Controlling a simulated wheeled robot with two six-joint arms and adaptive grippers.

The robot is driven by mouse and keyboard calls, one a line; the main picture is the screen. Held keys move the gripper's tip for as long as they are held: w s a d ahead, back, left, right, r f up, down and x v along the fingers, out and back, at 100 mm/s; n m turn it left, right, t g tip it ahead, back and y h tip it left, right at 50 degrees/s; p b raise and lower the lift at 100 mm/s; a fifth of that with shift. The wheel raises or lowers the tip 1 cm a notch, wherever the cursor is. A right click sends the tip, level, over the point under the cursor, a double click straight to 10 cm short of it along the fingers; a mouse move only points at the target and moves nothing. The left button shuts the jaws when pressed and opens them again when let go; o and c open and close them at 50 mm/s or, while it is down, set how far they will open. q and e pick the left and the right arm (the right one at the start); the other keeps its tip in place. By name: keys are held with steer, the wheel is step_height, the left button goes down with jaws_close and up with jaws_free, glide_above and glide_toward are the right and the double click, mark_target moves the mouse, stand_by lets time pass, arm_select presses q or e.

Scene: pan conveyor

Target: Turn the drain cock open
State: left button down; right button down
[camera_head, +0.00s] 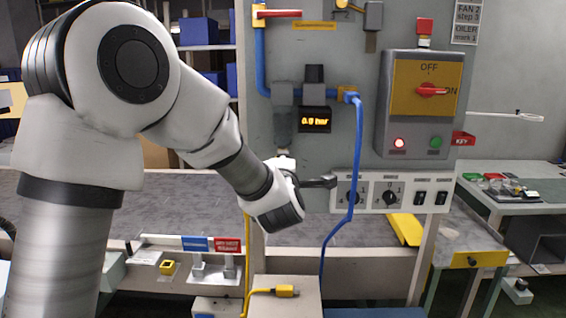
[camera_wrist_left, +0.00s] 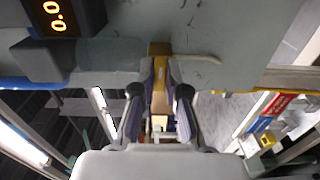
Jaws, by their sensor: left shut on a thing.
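My left arm comes in from the left in the head view, and its gripper (camera_head: 284,158) is at the panel under the grey filter bowl (camera_head: 282,128). In the left wrist view the two dark fingers of the left gripper (camera_wrist_left: 160,75) are closed on both sides of a brass-yellow piece, the drain cock (camera_wrist_left: 159,97). The fingers hide part of it, and I cannot tell its turn angle. In the head view the cock is too small to make out. My right gripper is in neither view.
The pressure display (camera_head: 314,120) reads 0.0 bar. A blue hose (camera_head: 356,150) hangs down right of the gripper, before the knob and switch panel (camera_head: 372,206). A grey switch box (camera_head: 385,110) with a red handle (camera_head: 432,90) is further right. A red-handled valve (camera_head: 278,13) is above.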

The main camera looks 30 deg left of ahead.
arm_select(q)
steer(key=c, duration=1.2)
jaws_free()
steer(key=shift+r, duration=0.35)
steer(key=shift+w+f, duration=0.15)
steer(key=shift+f, duration=0.2)
steer(key=v, duration=1.2)
steer(key=shift+a, duration=0.15)
